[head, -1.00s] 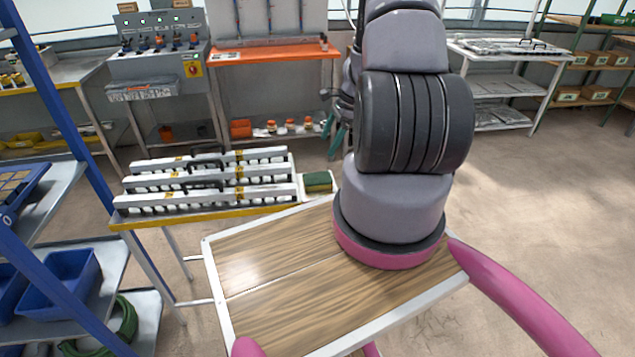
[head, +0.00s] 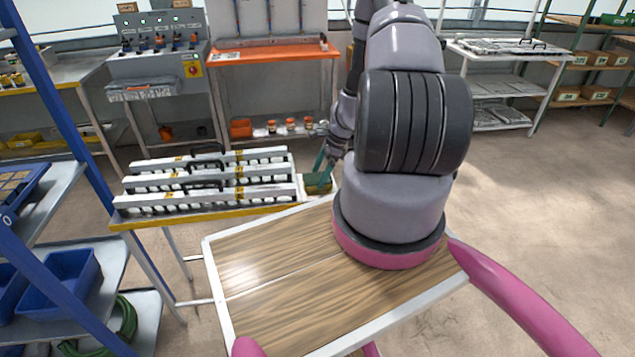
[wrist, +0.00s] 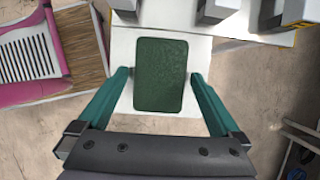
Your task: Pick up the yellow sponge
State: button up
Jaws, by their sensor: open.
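The sponge (wrist: 159,72) shows its dark green scouring face upward in the wrist view. It lies flat on a white tray or plate (wrist: 120,45). In the head view the sponge (head: 317,189) sits at the right end of the seeder bench, partly hidden by my gripper (head: 322,178); a little yellow shows below its green top. My gripper (wrist: 160,77) is open, with one teal finger on each side of the sponge. There is a gap between the fingers and the sponge; I cannot tell how far the tips are above the plate.
White seeder bars (head: 210,180) with black handles lie just left of the sponge on a yellow-edged bench (head: 150,222). My wood-topped base deck stands in front. A blue shelf rack (head: 55,190) is at the left. Open floor (head: 540,220) lies to the right.

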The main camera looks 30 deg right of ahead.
aim_at(319, 177)
jog(key=shift+a+f, duration=0.1)
jog(key=shift+f, duration=0.15)
jog(key=shift+f, duration=0.2)
dwell(0.5)
jog(key=c, duration=1.3)
notch_tip(319, 177, up, 10)
jog(key=shift+r, duration=0.25)
